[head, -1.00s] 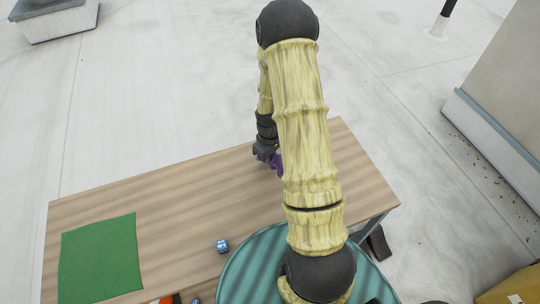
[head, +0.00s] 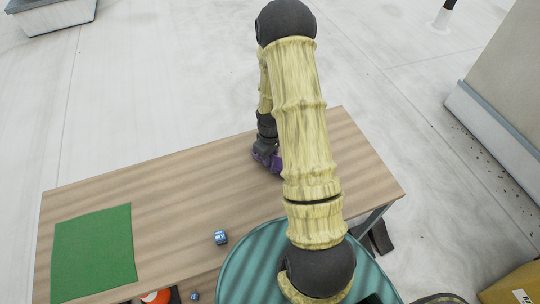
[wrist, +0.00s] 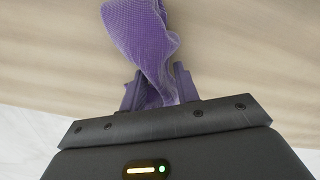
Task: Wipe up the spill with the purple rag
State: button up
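The purple rag (wrist: 142,38) is pinched between the fingers of my gripper (wrist: 160,88) in the wrist view and hangs out beyond them over the wooden table. In the head view my gripper (head: 265,155) is low over the far part of the table (head: 180,195), and a bit of the rag (head: 273,168) shows beside it. My arm hides part of the table there. I cannot tell whether the rag touches the tabletop. No spill can be made out in either view.
A green mat (head: 95,252) lies on the table's left end. A small blue-and-white object (head: 220,237) sits near the front edge. A round teal surface (head: 245,275) is in front of the table. An orange object (head: 157,297) shows below the front edge. The table's middle is clear.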

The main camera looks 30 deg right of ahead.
jog(key=o, duration=0.8)
jog(key=shift+o, duration=0.2)
jog(key=shift+f+b, duration=0.85)
jog(key=shift+f, duration=0.3)
grip_shut()
jog(key=shift+r, duration=0.15)
jog(key=shift+w+p, duration=0.15)
jog(key=shift+p, duration=0.55)
jog(key=shift+s+p, duration=0.2)
jog(key=shift+p, duration=0.45)
